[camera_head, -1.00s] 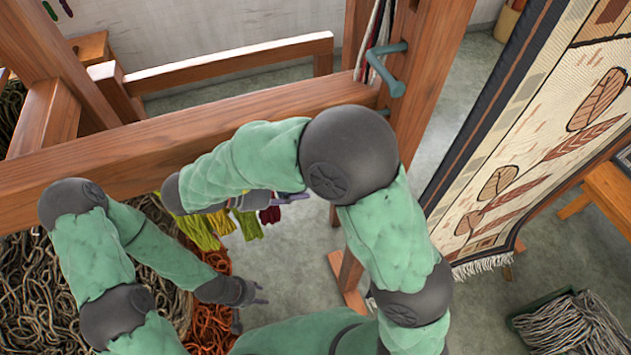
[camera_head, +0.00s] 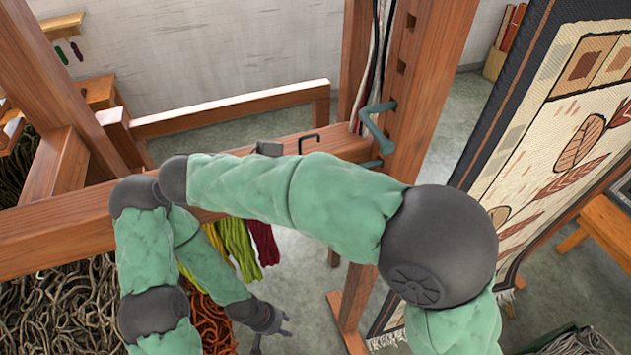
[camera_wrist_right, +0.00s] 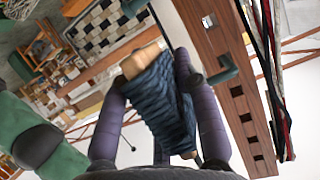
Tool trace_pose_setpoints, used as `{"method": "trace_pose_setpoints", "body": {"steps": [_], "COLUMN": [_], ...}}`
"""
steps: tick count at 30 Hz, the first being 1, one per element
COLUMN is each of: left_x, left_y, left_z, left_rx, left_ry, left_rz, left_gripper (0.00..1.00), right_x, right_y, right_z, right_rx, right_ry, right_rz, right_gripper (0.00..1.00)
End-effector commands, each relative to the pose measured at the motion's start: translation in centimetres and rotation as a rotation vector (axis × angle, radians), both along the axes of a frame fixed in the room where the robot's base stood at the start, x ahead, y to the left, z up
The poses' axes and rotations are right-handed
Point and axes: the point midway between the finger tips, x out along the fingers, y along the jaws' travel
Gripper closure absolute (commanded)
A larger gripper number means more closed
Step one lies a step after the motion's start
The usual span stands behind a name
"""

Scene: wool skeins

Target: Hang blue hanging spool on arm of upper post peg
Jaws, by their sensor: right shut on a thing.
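The blue hanging spool (camera_wrist_right: 160,98), dark blue yarn on a pale wooden core, sits between the purple fingers of my right gripper (camera_wrist_right: 150,75), which is shut on it. In the head view my right arm hides the spool's body. A small black hook (camera_head: 308,140) shows above that arm; I cannot tell whether it belongs to the spool. The upper post peg (camera_head: 376,128) is teal, bent, and sticks out of the wooden post (camera_head: 425,80). A teal peg (camera_wrist_right: 222,72) also shows beside the right finger in the wrist view. My left gripper (camera_head: 272,335) is open and empty, low down.
A wooden beam (camera_head: 60,232) crosses behind my right arm. Colored skeins (camera_head: 235,245) hang below the beam. A patterned tapestry (camera_head: 560,130) stands at the right.

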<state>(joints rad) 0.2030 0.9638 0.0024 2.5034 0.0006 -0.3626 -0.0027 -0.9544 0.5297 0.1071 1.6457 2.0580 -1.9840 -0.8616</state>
Motion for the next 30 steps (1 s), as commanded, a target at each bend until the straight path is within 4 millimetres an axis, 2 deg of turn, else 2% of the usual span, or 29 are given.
{"method": "trace_pose_setpoints", "body": {"steps": [30], "left_x": [0.0], "left_y": [0.0], "left_z": [0.0], "left_rx": [0.0], "left_ry": [0.0], "left_rz": [0.0], "left_gripper": [0.6], "right_x": [2.4], "right_y": [-6.7], "right_z": [0.0], "right_rx": [0.001], "right_ry": [0.0], "right_rz": [-0.001], "right_gripper": [1.0]}}
